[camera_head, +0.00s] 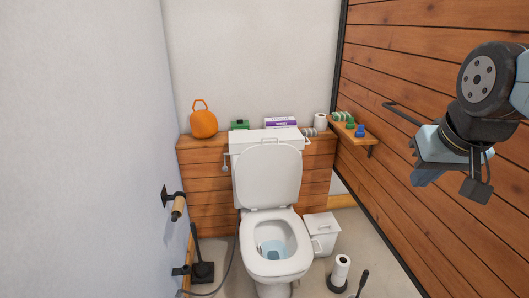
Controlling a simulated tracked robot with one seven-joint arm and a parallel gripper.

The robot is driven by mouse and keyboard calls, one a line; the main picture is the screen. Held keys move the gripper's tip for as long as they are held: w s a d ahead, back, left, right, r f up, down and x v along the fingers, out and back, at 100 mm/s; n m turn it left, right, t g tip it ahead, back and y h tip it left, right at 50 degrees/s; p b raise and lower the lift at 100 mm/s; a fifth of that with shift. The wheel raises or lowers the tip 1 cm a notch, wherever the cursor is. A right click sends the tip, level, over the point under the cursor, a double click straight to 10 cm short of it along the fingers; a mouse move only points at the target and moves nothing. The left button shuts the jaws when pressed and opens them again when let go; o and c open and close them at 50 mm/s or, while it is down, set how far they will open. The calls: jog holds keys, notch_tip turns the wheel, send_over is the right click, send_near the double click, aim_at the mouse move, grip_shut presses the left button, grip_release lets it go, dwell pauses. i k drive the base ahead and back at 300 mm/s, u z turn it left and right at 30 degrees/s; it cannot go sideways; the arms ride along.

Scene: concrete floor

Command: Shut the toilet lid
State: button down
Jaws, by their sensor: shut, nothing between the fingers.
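A white toilet stands in the middle of the head camera view. Its lid (269,175) is raised and leans back against the cistern (262,138). The seat (283,268) is down, and the open bowl with blue water shows inside its ring. My gripper (424,178) is at the right of the view, in front of the wooden wall. It is shut and empty, well apart from the lid and above the floor on the toilet's right.
A white bin (321,234) stands right of the toilet, with a paper roll holder (340,272) in front. A toilet brush (202,268) stands left. A small wooden shelf (355,136) juts from the right wall. The space above the seat is clear.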

aim_at(267, 176)
jog(key=u, duration=0.45)
jog(key=k, duration=1)
jog(key=u, duration=0.35)
jog(key=i, duration=1.55)
jog(key=z, duration=0.65)
jog(key=i, duration=0.5)
jog(key=z, duration=0.25)
